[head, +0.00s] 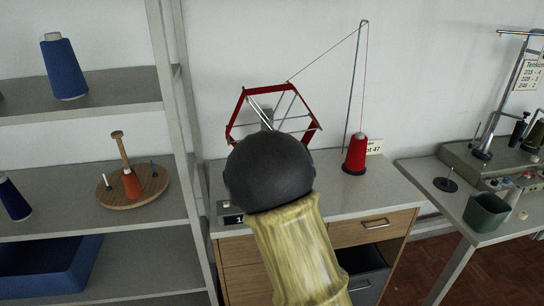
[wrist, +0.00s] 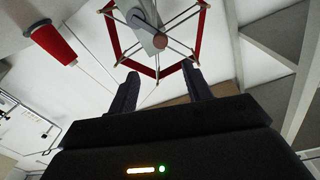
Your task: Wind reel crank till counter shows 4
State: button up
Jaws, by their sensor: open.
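The reel (head: 237,105), a red six-sided frame with pale spokes, stands upright on the cabinet top. Its lower part is hidden behind my arm. In the wrist view, the reel (wrist: 196,35) lies beyond the fingertips, with a grey hub body (wrist: 148,32) and a small round brownish knob (wrist: 160,41), which may be the crank handle. A dark counter (head: 232,219) sits at the cabinet's front left; a "1" shows, the rest is hidden by my arm. My gripper (wrist: 161,84) is open and empty, its fingers apart and pointing toward the reel. In the head view it is hidden.
A red thread cone (head: 355,155) stands right of the reel, its thread running over a tall rod (head: 356,85) to the reel. Grey shelves (head: 85,190) stand close on the left. A side table (head: 455,205) with a green cup (head: 486,212) stands at right.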

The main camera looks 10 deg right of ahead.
jog(key=w+p, duration=0.1)
jog(key=w, duration=0.4)
jog(key=w+p, duration=0.1)
jog(key=w, duration=0.4)
jog(key=w+p, duration=0.2)
jog(key=w, duration=0.3)
jog(key=shift+w+d, duration=0.3)
jog(key=shift+d, duration=0.1)
grip_shut()
